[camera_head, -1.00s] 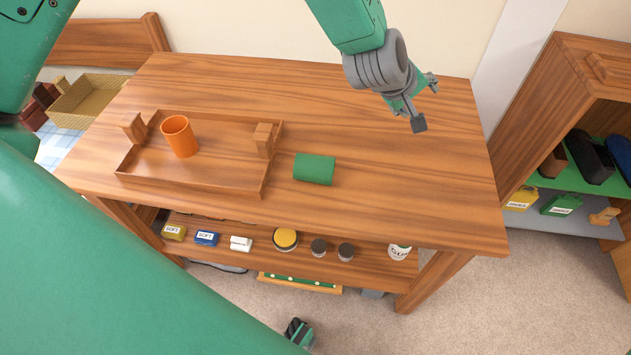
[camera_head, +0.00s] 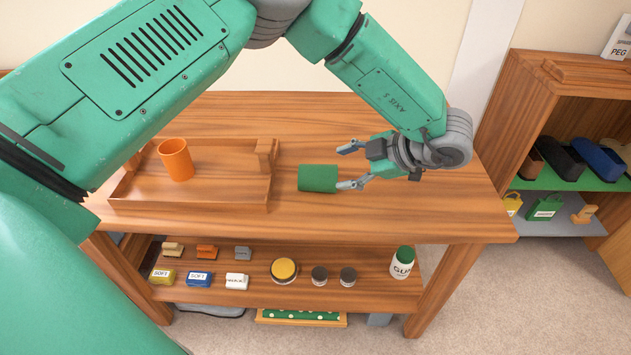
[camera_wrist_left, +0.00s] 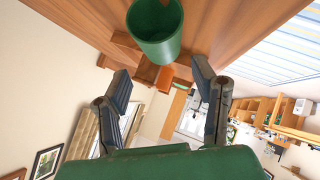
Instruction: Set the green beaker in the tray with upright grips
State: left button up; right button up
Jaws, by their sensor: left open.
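The green beaker (camera_head: 318,178) lies on its side on the wooden table, just right of the tray. Its open mouth faces the camera in the left wrist view (camera_wrist_left: 156,28). The wooden tray (camera_head: 225,190) has an upright grip block at each end; my left arm partly covers the left one. My left gripper (camera_head: 350,167) is open and empty, close to the beaker's right end, with its fingers pointing left at it. In the left wrist view its two fingers (camera_wrist_left: 160,88) are spread apart, with the beaker above the gap. My right gripper is not in view.
An orange cup (camera_head: 176,160) stands upright in the tray's left part; the tray's middle and right are bare. The table (camera_head: 430,215) is clear at the right front. A lower shelf holds small boxes, jars and a can (camera_head: 403,262). A wooden cabinet (camera_head: 520,110) stands at right.

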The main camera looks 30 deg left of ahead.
aim_at(324, 174)
pick_arm(q)
jog(key=x, duration=0.4)
jog(key=shift+a+f, duration=0.15)
jog(key=shift+a, duration=0.05)
jog(key=shift+s+a+f+b, duration=0.2)
jog(key=shift+a+f+b, duration=0.2)
jog(key=x, duration=0.3)
jog(key=shift+s+a+f+b, duration=0.1)
jog(key=shift+a+b, duration=0.1)
jog(key=shift+b, duration=0.2)
jog(key=shift+a+f, duration=0.15)
jog(key=shift+a, duration=0.25)
jog(key=shift+d, duration=0.1)
jog(key=c, duration=0.8)
jog(key=shift+d, duration=0.1)
jog(key=shift+c, duration=0.6)
